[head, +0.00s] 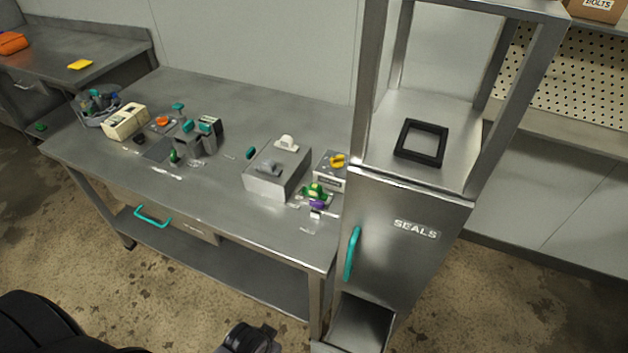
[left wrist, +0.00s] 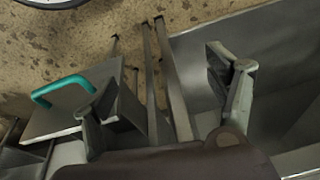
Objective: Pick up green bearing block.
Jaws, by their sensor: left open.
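A green block (head: 315,189) with a yellowish part sits near the front right of the steel workbench (head: 225,195), just behind a purple piece (head: 317,205). It is small here, so I cannot make out its shape. The left wrist view does not show it. My left gripper (left wrist: 150,78) is open and empty in the left wrist view, its two fingers wide apart. Behind it are a drawer with a teal handle (left wrist: 72,88) and grey metal surfaces. A dark part of mine shows at the bottom edge of the head view. My right gripper is not in view.
A grey box (head: 277,172) stands left of the green block, and a small box with a yellow piece (head: 333,168) behind it. The tall SEALS cabinet (head: 405,230) rises close on the right. Several fixtures and boxes occupy the bench's left; its front middle is clear.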

